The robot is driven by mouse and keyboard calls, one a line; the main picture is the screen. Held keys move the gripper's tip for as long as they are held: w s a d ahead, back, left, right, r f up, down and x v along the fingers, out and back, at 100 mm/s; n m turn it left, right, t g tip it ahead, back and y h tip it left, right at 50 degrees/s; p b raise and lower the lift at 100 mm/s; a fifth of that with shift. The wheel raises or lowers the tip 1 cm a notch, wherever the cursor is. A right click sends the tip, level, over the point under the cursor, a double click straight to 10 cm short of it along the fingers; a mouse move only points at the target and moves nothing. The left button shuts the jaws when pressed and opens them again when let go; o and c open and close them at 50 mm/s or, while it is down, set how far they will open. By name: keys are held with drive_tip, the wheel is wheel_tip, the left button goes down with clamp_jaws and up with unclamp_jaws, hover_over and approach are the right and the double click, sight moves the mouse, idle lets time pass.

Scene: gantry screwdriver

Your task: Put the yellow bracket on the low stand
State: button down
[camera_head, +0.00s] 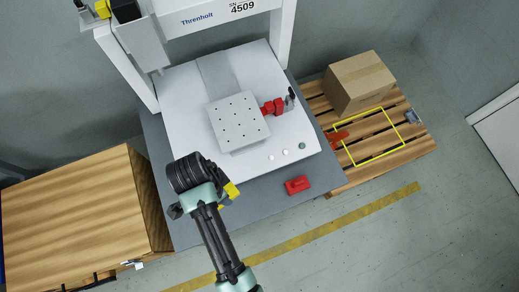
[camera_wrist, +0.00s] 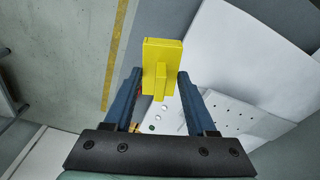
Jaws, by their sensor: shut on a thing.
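The yellow bracket (camera_wrist: 162,62) is between the fingers of my gripper (camera_wrist: 160,82) in the wrist view. It is a flat plate with a smaller block rising from its face. My gripper is shut on it. In the head view a yellow part of the bracket (camera_head: 232,189) shows beside my dark wrist, which hides the rest. It is above the front left part of the grey table. I cannot tell for sure which thing is the low stand. A square grey plate with holes (camera_head: 238,120) stands on the white machine bed, up and right of the bracket.
A red clamp (camera_head: 272,107) stands at the plate's right side. A red block (camera_head: 297,185) lies on the table's front right. A wooden box-like table (camera_head: 75,215) is at left. A pallet (camera_head: 400,150) at right bears a cardboard box (camera_head: 358,84). The white gantry frame (camera_head: 283,35) rises behind.

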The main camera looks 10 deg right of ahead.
wheel_tip(320, 180, down, 10)
drive_tip(key=s+a+m+b, duration=0.1)
drive_tip(key=s+m+b, duration=0.1)
drive_tip(key=b, duration=0.3)
drive_tip(key=shift+s+a+r+m, duration=0.25)
drive_tip(key=shift+a+m, duration=0.15)
drive_tip(key=shift+m, duration=0.3)
drive_tip(key=shift+f, duration=0.1)
drive_tip(key=b, duration=0.4)
hover_over(228, 213)
drive_tip(key=f, duration=0.9)
drive_tip(key=shift+s+a+f, duration=0.15)
drive_tip(key=shift+a+f, duration=0.15)
drive_tip(key=shift+f, duration=0.1)
drive_tip(key=shift+f, duration=0.15)
drive_tip(key=shift+c, duration=1)
unclamp_jaws()
